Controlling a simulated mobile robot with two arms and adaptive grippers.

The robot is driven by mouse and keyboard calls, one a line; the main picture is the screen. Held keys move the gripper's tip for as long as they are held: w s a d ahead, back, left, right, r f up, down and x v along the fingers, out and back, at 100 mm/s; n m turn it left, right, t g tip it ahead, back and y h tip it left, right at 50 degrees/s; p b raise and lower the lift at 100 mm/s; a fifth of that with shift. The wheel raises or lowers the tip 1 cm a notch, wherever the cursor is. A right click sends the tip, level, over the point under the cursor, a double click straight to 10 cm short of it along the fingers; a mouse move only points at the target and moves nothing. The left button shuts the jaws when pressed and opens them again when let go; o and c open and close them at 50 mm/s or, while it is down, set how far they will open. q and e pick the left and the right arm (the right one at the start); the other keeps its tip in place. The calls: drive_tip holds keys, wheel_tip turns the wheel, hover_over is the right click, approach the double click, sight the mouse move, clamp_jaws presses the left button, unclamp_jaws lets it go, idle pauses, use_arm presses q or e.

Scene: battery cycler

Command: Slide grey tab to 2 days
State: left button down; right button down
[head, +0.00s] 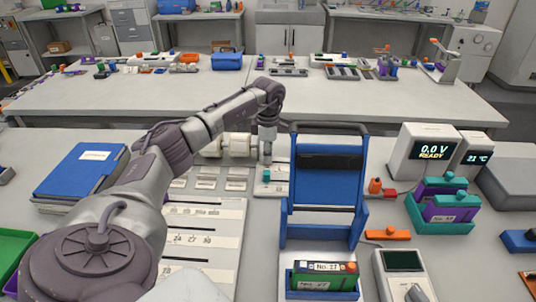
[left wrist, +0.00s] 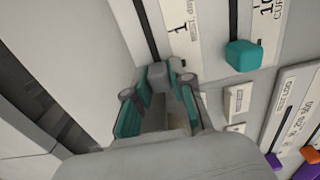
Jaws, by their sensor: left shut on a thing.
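The grey tab (left wrist: 157,76) sits in a dark slot in a pale panel, seen in the left wrist view. My left gripper (left wrist: 158,88) is shut on the grey tab, with a teal-lined finger on each side. A teal tab (left wrist: 243,56) sits in a neighbouring slot near a mark "10". In the head view my left gripper (head: 267,152) points down at the panel, and the grey tab is not distinguishable there. My right gripper is not in view.
A blue stand (head: 325,190) with a handle rises just right of my left gripper. White meters (head: 424,150) stand further right. A blue binder (head: 82,170) lies at the left. A pale board with numbers (head: 205,240) lies in front.

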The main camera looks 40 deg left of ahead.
use_arm(q)
drive_tip(key=w+d, duration=0.2)
drive_tip(key=d, duration=0.1)
drive_tip(key=w+d, duration=0.2)
drive_tip(key=w, duration=0.1)
drive_tip(key=shift+d+b, duration=0.35)
drive_tip(key=shift+d, duration=0.05)
drive_tip(key=shift+s, duration=0.1)
drive_tip(key=shift+a, duration=0.15)
drive_tip(key=c, duration=1)
unclamp_jaws()
wheel_tip(320, 180, up, 12)
